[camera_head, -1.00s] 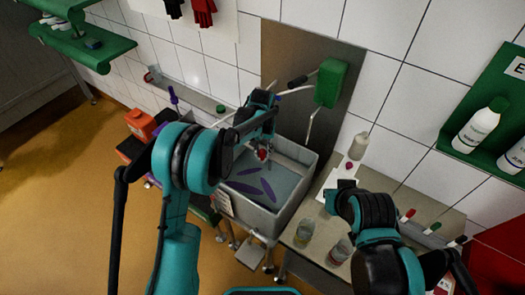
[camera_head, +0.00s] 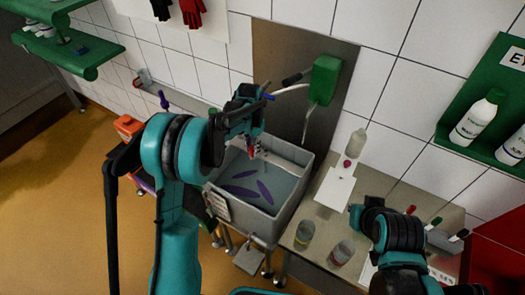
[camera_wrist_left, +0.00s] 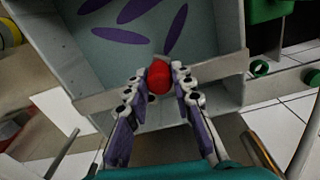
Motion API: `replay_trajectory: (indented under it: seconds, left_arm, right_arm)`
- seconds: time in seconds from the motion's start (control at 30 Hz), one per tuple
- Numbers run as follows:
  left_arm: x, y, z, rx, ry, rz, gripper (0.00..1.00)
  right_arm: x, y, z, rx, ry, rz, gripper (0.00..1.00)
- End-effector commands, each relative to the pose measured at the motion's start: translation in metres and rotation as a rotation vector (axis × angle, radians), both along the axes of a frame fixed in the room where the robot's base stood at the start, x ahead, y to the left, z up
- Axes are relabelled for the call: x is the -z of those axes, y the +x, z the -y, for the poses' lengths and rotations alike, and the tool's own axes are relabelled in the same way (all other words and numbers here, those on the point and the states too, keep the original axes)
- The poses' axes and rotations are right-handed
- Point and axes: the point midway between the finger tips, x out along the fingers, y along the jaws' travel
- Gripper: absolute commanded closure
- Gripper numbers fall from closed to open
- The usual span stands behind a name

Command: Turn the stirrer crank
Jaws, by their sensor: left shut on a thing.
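The grey vat (camera_head: 262,222) stands below the wall, with bluish contents and several purple oval shapes (camera_head: 265,190) inside. A light bar (camera_head: 286,153) crosses its upper part. The stirrer crank's red knob (camera_wrist_left: 159,76) shows between the fingers of my left gripper (camera_wrist_left: 160,72) in the left wrist view, beside a grey bar. My left gripper (camera_head: 253,150) is over the vat in the head view, shut on the knob. The rest of the crank is mostly hidden. My right arm comes in at the lower right; its fingers do not show.
A green wall box (camera_head: 325,80) with a pipe hangs behind the vat. Right of the vat, a bench holds two glass jars (camera_head: 304,235), a bottle (camera_head: 356,143) and a white sheet (camera_head: 335,188). A green shelf with bottles (camera_head: 479,117) is at the right.

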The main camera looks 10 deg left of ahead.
Motion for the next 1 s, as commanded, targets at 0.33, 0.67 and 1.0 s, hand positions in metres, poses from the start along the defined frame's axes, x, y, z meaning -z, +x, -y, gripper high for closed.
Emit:
replay_trajectory:
  seconds: [0.33,0.67,1.0]
  left_arm:
    - [0.001,0.017,-0.009,0.328,0.001,-0.001,1.0]
    - [0.0,0.035,-0.01,0.642,0.001,0.0,1.0]
    - [0.0,0.053,-0.006,0.965,0.001,0.0,1.0]
  right_arm:
    - [0.009,0.0,0.0,0.0,0.0,0.0,1.0]
    - [0.013,0.0,0.0,0.0,0.0,0.0,1.0]
    - [0.016,0.0,0.0,0.0,0.0,0.0,1.0]
